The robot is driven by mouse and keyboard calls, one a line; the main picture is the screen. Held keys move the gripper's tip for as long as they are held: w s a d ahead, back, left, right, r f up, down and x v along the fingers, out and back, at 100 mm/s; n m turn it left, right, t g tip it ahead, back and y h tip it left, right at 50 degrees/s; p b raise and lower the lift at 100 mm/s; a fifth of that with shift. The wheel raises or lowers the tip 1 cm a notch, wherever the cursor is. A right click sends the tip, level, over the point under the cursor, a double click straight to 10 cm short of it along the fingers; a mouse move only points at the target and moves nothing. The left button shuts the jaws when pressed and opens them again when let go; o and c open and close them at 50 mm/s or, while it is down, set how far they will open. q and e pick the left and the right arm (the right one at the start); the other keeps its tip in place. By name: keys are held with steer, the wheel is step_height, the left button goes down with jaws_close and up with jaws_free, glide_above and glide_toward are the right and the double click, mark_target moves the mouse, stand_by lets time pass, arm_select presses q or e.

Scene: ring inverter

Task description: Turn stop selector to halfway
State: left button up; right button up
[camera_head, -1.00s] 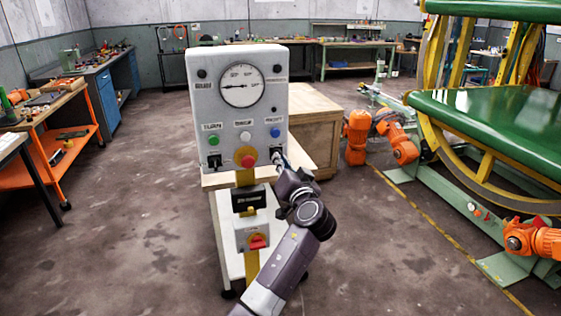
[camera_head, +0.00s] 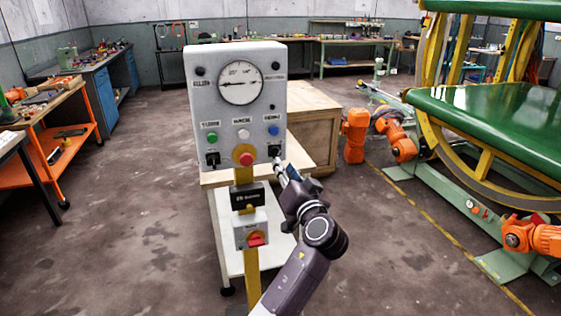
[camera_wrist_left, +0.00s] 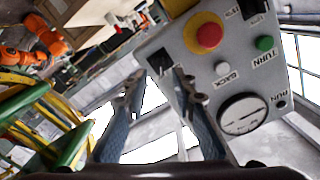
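A grey control panel (camera_head: 205,115) stands upright with a round gauge (camera_head: 241,83), coloured buttons and a red emergency button (camera_head: 246,155). A black selector (camera_head: 213,159) sits at its lower left and another black selector (camera_head: 275,151) at its lower right. Which is the stop selector I cannot tell; the small labels are blurred. My left gripper (camera_head: 283,174) is just below and in front of the lower-right selector. In the wrist view my left gripper (camera_wrist_left: 158,80) has its fingers apart, with that selector (camera_wrist_left: 160,62) beyond the gap, apparently not gripped. My right gripper is out of view.
A switch box with a red switch (camera_head: 256,240) is on the yellow post below the panel. A wooden crate (camera_head: 318,125) stands behind it on the right. Orange machine parts (camera_head: 357,135) and a green platform (camera_head: 490,115) are further right. Floor left of the panel is clear.

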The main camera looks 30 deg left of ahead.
arm_select(q)
steer(key=v, duration=0.6)
steer(key=shift+d, duration=0.2)
steer(key=shift+s, duration=0.15)
